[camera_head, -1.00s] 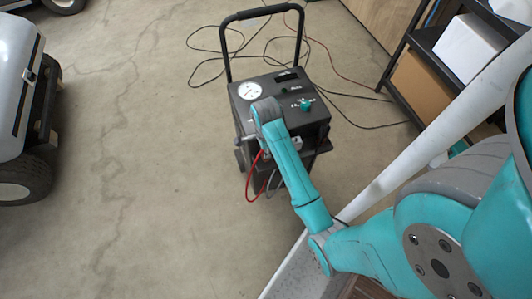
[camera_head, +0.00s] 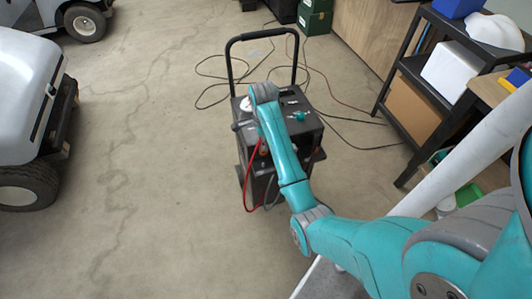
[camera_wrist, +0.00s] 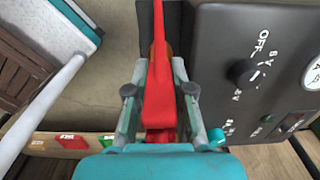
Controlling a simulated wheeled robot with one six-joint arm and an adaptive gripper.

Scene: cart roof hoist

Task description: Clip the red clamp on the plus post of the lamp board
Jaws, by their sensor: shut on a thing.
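My gripper (camera_wrist: 159,92) is shut on the red clamp (camera_wrist: 160,95) in the wrist view. The clamp lies between the two fingers, and its narrow part points up the picture. The gripper is beside the dark panel of the wheeled charger (camera_wrist: 215,70), which has a knob and a dial.
A white cart (camera_head: 30,100) stands at the left. A black shelf (camera_head: 412,72) with boxes stands at the right. Loose cables (camera_head: 345,118) lie on the floor behind the charger. The floor left of the charger is clear.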

